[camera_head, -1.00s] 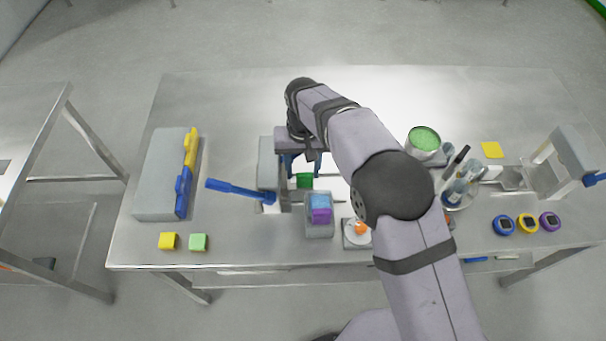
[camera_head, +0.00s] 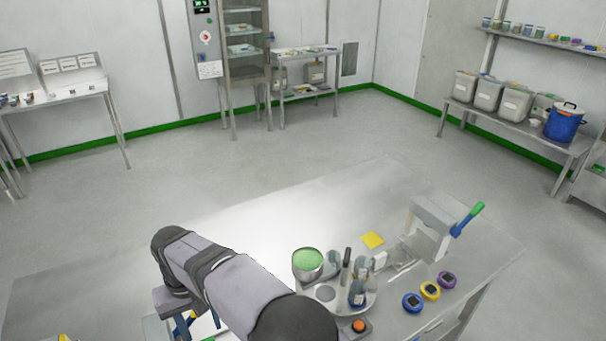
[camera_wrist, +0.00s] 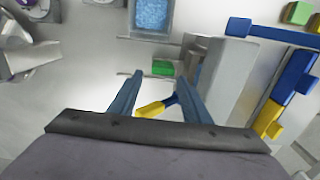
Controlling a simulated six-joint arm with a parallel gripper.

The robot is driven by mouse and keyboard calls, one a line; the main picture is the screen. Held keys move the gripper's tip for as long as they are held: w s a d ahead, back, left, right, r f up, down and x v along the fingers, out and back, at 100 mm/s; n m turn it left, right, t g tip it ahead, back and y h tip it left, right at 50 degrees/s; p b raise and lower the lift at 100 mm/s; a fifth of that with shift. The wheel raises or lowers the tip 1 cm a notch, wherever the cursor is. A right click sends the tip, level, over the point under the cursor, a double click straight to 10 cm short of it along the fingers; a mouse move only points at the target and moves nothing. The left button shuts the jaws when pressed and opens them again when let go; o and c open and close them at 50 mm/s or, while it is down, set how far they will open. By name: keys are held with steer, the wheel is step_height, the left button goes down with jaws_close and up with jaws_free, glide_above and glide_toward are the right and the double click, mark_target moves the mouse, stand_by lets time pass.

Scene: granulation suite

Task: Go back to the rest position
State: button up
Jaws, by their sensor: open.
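My gripper (camera_wrist: 160,78) is open in the wrist view, its two blue fingers apart with nothing held between them. A green block (camera_wrist: 163,67) lies beyond the fingertips, apart from them. A yellow piece (camera_wrist: 152,109) shows behind the fingers, lower in that picture. In the head view my arm reaches over the steel table (camera_head: 375,185) from the bottom, and my gripper (camera_head: 184,326) is partly cut off at the lower edge.
The wrist view shows a grey bin with blue contents (camera_wrist: 152,15), a grey device (camera_wrist: 228,85) and a blue-and-yellow bar (camera_wrist: 290,85). In the head view a green-filled can (camera_head: 307,262), a round stand (camera_head: 345,300) and a grey press (camera_head: 430,225) stand right of my arm.

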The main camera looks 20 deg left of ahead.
steer(key=w+d+r+m, duration=0.1)
steer(key=w+d, duration=0.2)
steer(key=d, duration=0.5)
steer(key=w+d+r+m, duration=0.1)
steer(key=w+d+m, duration=0.15)
steer(key=d, duration=0.65)
steer(key=w+d+r+m, duration=0.15)
steer(key=w+d, duration=0.25)
steer(key=d, duration=0.4)
steer(key=s+d+f+m, duration=0.1)
steer(key=s+d+m, duration=0.1)
steer(key=s+d, duration=0.4)
steer(key=s+d+f+m, duration=0.1)
steer(key=s+d, duration=0.6)
steer(key=d, duration=1)
steer(key=shift+s+f+m, duration=0.15)
steer(key=shift+f+m, duration=0.2)
steer(key=shift+m, duration=0.05)
